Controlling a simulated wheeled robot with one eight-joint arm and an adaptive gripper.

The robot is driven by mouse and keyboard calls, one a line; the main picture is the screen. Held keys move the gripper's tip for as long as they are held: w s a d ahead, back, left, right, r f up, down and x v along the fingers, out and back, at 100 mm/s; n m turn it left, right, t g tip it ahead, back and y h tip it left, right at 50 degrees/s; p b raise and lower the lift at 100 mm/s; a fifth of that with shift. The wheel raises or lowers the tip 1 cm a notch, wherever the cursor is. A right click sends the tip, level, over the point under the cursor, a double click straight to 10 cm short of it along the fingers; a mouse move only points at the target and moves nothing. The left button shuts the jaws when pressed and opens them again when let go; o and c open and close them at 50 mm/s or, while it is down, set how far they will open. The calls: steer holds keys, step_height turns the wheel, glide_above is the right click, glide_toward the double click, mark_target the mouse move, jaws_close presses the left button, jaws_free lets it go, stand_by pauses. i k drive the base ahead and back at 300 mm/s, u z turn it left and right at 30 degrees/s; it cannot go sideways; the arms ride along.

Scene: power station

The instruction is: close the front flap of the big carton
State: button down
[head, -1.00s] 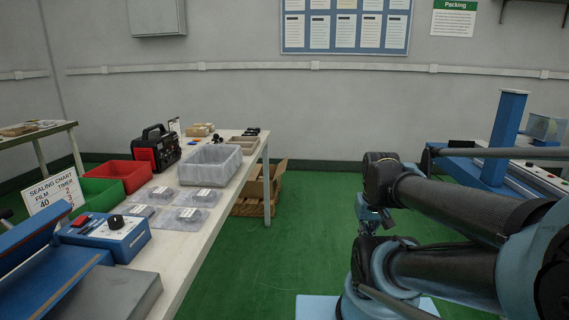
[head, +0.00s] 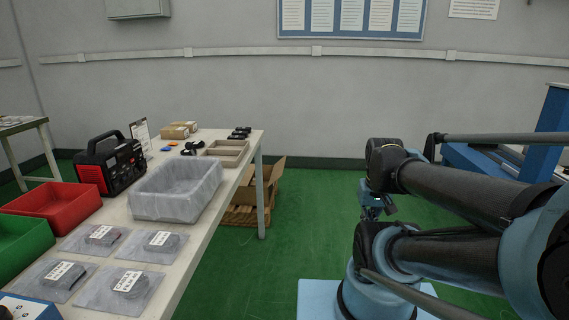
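A brown open carton (head: 250,193) stands low on the floor at the far end of the table, partly hidden behind the table and its leg. One flap (head: 277,169) sticks up at its right side. I cannot tell which flap is its front one, or whether this is the big carton. My arm is folded at the right of the head view, well apart from the carton. My gripper (head: 376,207) shows small and dark by the arm's base, partly hidden; I cannot make out its fingers.
The white table (head: 190,262) on the left bears a lined grey bin (head: 177,205), red bin (head: 52,204), green bin (head: 24,240), black-red power station (head: 110,163) and several bagged parts. Blue equipment (head: 545,130) stands at the right. Green floor (head: 310,215) is clear between.

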mark_target(279, 169)
steer(key=u, duration=0.1)
steer(key=i, duration=1.8)
steer(key=u, duration=0.5)
